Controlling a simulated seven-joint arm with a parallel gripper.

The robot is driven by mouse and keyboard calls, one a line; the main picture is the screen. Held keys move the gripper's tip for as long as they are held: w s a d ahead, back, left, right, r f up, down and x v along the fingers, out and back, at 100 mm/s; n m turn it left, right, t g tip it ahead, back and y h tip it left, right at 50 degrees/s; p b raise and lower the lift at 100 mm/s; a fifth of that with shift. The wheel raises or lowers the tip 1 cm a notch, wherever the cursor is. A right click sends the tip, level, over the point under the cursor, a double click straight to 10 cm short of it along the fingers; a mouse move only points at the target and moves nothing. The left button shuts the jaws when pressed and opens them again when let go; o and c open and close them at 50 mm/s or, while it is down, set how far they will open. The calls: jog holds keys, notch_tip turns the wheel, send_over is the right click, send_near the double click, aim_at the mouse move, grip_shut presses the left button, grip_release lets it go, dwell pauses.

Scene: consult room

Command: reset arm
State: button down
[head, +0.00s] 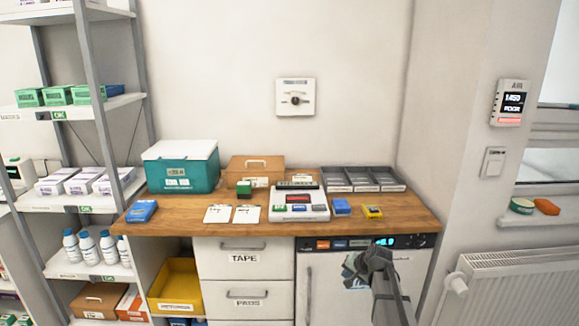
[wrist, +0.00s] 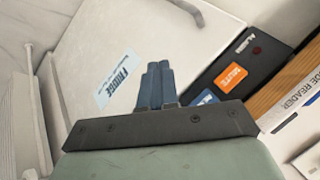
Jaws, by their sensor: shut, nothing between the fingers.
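My gripper (head: 368,265) is in front of the fridge (head: 335,290), below the front edge of the wooden counter (head: 400,215). In the wrist view the two blue-grey fingers of my gripper (wrist: 156,82) are together with nothing between them. They point toward the white fridge door (wrist: 115,50), which carries a "FRIDGE" label (wrist: 116,78). I cannot tell how far the fingertips are from the door. My arm (head: 390,300) comes in from the lower right of the head view.
The counter holds a teal cool box (head: 180,172), a reader device (head: 300,205), grey trays (head: 362,179) and small boxes. Shelving (head: 90,100) stands on the left, a radiator (head: 510,285) on the right. A dark panel (wrist: 215,75) with coloured labels tops the fridge.

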jog(key=s+f+n+g+h, duration=0.35)
jog(key=s+f+g, duration=0.35)
jog(key=s+f, duration=1.7)
jog(key=s+a+f+n+g, duration=0.1)
jog(key=s+f, duration=0.3)
jog(key=s, duration=0.6)
jog(key=s+a+f+g, duration=0.2)
jog(key=s+f, duration=0.3)
jog(key=s, duration=0.6)
jog(key=s+a+f+n+g, duration=0.1)
jog(key=s+a+f+g, duration=0.1)
jog(key=s, duration=0.9)
notch_tip(320, 180, down, 2)
jog(key=shift+s+f+n+g, duration=0.15)
jog(key=shift+f+n+g, duration=0.15)
jog(key=shift+g, duration=0.5)
